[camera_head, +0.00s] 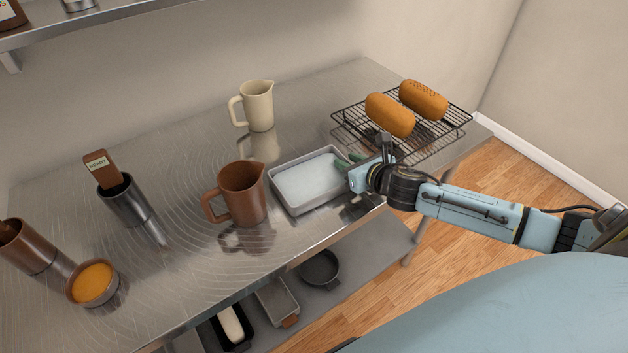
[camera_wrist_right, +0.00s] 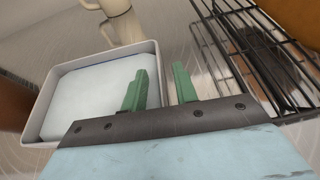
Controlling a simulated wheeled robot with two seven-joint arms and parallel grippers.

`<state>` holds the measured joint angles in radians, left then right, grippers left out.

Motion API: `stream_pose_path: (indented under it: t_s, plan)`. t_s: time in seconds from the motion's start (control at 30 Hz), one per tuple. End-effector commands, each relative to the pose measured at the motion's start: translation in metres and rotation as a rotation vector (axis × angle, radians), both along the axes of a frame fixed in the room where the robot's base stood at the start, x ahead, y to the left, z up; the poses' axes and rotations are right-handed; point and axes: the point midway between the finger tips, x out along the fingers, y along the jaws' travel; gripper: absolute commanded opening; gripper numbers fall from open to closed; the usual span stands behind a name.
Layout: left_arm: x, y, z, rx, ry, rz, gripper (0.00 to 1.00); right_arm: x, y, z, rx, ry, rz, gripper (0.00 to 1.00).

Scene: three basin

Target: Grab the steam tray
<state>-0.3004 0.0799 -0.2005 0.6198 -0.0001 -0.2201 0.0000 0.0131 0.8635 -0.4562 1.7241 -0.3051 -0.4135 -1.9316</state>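The steam tray is a shallow, light grey rectangular tray (camera_head: 318,204) with a pale, whitish surface inside. It sits on the metal table between the brown pitcher and the wire rack. It also shows in the right wrist view (camera_wrist_right: 100,57). My right gripper (camera_head: 350,160) is at the tray's right side. In the right wrist view its two green fingers (camera_wrist_right: 160,69) are apart, one over the tray's inside and one outside, with the right wall between them. Whether they touch the wall is unclear. My left gripper is not in view.
A brown pitcher (camera_head: 243,194) stands close left of the tray, a cream pitcher (camera_head: 259,106) behind it. A wire rack (camera_head: 446,127) with two brown loaves (camera_head: 390,114) is at the back right. A dark cup (camera_head: 127,203) and an orange-filled bowl (camera_head: 94,283) stand left.

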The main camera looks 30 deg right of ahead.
Motion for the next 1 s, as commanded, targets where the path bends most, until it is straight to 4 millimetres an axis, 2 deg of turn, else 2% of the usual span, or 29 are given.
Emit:
stream_pose_path:
  t_s: [0.1,0.3,0.77,1.0]
  plan:
    - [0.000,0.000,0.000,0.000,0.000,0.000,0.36,0.000,0.000,0.000,0.000,0.000,0.000,0.26]
    - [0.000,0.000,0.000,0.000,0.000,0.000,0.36,0.000,0.000,0.000,0.000,0.000,0.000,0.00]
    - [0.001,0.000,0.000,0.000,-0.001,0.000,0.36,0.000,0.000,0.002,0.000,-0.002,0.000,0.00]
    - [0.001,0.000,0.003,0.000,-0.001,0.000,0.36,0.000,0.000,0.012,0.000,-0.003,0.001,0.00]
